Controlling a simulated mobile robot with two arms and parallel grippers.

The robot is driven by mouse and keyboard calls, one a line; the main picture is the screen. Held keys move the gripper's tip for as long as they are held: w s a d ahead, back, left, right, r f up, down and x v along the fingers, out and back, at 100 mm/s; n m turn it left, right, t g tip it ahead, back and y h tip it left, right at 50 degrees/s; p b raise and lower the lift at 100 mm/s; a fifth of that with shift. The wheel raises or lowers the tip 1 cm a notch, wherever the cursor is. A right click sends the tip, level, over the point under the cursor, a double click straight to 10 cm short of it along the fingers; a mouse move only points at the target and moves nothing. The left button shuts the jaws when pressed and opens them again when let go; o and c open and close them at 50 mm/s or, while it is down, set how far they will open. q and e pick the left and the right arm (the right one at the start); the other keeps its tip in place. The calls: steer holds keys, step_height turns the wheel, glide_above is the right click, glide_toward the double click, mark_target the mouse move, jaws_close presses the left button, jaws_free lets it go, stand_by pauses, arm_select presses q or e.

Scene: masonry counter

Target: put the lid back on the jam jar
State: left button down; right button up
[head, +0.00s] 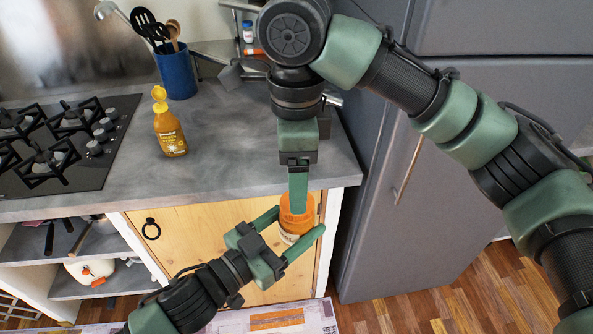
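The jam jar (288,239) has an orange upper part and a pale label, and is held in the air in front of the counter's front edge. My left gripper (296,220) comes from below left, with one finger on each side of the jar, shut on it. An orange lid (297,207) shows at the top of the jar; I cannot tell whether it is seated or just above it. My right gripper (298,206) points down from above, its fingertips at the lid. It is seen edge-on, so its opening is hidden.
The grey counter (230,150) holds a yellow squeeze bottle (169,128), a blue utensil holder (177,72) and a gas hob (65,140). A wooden cabinet door (190,235) is behind the jar. A grey fridge (440,190) stands close on the right.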

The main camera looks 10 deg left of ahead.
steer(key=n, duration=0.4)
steer(key=shift+r+n, duration=0.15)
steer(key=shift+n, duration=0.25)
steer(key=n, duration=0.4)
steer(key=shift+r, duration=0.1)
steer(key=n, duration=0.7)
steer(key=shift+r, duration=0.2)
steer(key=n, duration=0.4)
steer(key=shift+r+n, duration=0.15)
steer(key=shift+n, duration=0.15)
steer(key=n, duration=0.4)
steer(key=shift+r, duration=0.1)
steer(key=n, duration=0.7)
steer(key=shift+r, duration=0.2)
steer(key=n, duration=0.4)
steer(key=shift+r+n, duration=0.15)
steer(key=shift+n, duration=0.15)
steer(key=n, duration=0.6)
steer(key=shift+r+n, duration=0.15)
steer(key=shift+n, duration=0.15)
steer(key=n, duration=0.6)
steer(key=shift+r+n, duration=0.2)
steer(key=shift+n, duration=0.1)
steer(key=n, duration=0.6)
steer(key=shift+r, duration=0.15)
